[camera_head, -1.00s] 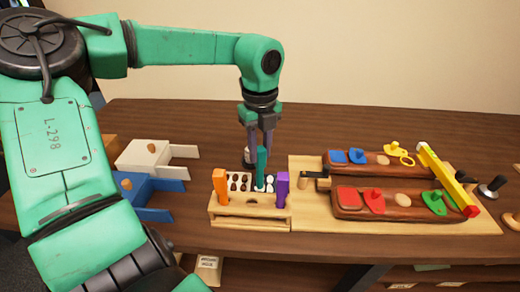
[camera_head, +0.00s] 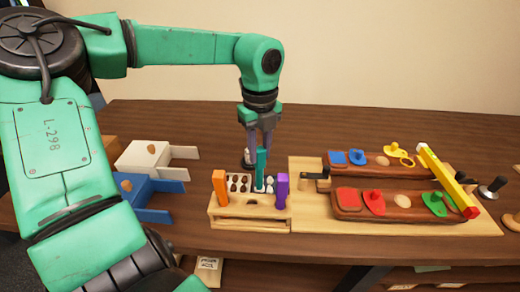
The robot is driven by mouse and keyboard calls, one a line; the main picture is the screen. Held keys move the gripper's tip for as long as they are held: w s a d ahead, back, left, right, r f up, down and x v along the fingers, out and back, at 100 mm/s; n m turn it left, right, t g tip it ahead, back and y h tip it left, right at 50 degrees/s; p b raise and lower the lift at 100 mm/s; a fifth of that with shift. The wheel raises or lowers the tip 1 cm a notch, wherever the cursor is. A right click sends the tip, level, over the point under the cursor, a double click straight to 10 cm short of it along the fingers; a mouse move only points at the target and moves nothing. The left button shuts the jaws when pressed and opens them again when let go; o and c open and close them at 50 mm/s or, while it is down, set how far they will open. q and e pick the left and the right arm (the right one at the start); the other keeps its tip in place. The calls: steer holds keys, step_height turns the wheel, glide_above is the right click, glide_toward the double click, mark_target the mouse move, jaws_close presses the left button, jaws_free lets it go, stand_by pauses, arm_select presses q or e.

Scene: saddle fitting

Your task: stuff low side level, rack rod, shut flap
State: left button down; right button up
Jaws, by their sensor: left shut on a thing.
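My left gripper (camera_head: 263,145) reaches down over the light wooden rack (camera_head: 225,210) and is shut on the upright teal rod (camera_head: 261,170). The rod's lower end is at the rack's middle, between dark and white egg-shaped pieces; I cannot tell whether it is seated. An orange rod (camera_head: 220,189) stands at the rack's left and a purple rod (camera_head: 281,190) at its right. Two dark wooden boards (camera_head: 400,213) with coloured pieces lie on a pale base at the right. A yellow bar with a red end (camera_head: 446,181) lies across their right ends. No flap is clearly identifiable. My right gripper is not in view.
A white box (camera_head: 140,157) and a blue box (camera_head: 135,191), each with a panel sticking out, stand left of the rack. A black clamp (camera_head: 316,181) sits at the pale base's left end. Black-knobbed parts (camera_head: 492,187) lie far right. The table behind is clear.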

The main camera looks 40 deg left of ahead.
arm_select(q)
steer(key=shift+r+p, duration=2)
steer(key=shift+r, duration=1.4)
steer(key=shift+w+f, duration=0.1)
